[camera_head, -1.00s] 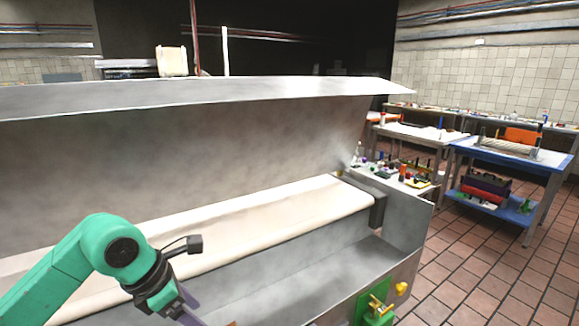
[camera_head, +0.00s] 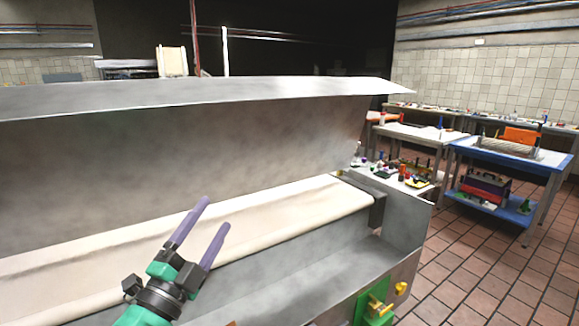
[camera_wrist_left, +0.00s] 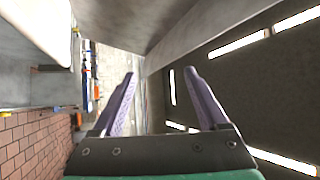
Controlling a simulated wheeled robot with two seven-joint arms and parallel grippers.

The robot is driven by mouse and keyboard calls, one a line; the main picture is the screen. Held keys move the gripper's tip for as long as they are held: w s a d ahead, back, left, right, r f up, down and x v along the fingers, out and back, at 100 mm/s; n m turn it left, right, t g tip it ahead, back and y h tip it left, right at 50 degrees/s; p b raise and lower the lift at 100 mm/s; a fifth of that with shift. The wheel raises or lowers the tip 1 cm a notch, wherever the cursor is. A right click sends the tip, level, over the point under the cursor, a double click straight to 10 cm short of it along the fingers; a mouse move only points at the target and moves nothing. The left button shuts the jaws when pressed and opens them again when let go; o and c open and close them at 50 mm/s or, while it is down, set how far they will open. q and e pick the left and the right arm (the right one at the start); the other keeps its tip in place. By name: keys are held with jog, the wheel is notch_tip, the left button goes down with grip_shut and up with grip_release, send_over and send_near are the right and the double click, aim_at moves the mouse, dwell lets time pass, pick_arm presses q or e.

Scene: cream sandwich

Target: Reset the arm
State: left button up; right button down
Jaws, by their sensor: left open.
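My left gripper (camera_head: 202,235) has purple fingers and a green and black wrist. It is open, with nothing between its fingers, and points up and to the right in the head view. It is in front of the cream-coloured belt (camera_head: 295,218) of the large grey metal machine (camera_head: 230,140). In the left wrist view the gripper's two fingers (camera_wrist_left: 166,95) stand apart, and ceiling lights and walls show past them. My right gripper does not show.
The machine's grey end wall (camera_head: 408,226) and a green and yellow fitting (camera_head: 376,303) are at the right. Behind stand a white table (camera_head: 412,131) and a blue table (camera_head: 510,157) with small items. The tiled floor (camera_head: 465,270) at the right is clear.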

pick_arm(q)
jog(key=s+a+f+n+g+y, duration=0.2)
jog(key=a+f+n+g+y, duration=0.25)
jog(key=f+n, duration=0.4)
jog(key=s+a+f+n+g+y, duration=0.1)
jog(key=a+f+n+g+y, duration=0.35)
jog(key=f, duration=0.75)
jog(key=s+f+n+g+h, duration=0.2)
jog(key=s+f+n+g, duration=0.2)
jog(key=s+f+g, duration=0.8)
jog(key=s+f+t+b, duration=0.1)
jog(key=s+f, duration=0.2)
jog(key=f, duration=1)
jog(key=s+f+t, duration=0.1)
jog(key=s+f, duration=0.3)
jog(key=f, duration=0.9)
jog(key=s+a+f+g+b, duration=0.1)
jog(key=s+a+f, duration=0.1)
jog(key=s+f, duration=1.5)
jog(key=shift+s+a+m, duration=0.15)
jog(key=shift+a+m, duration=0.05)
jog(key=shift+m, duration=0.2)
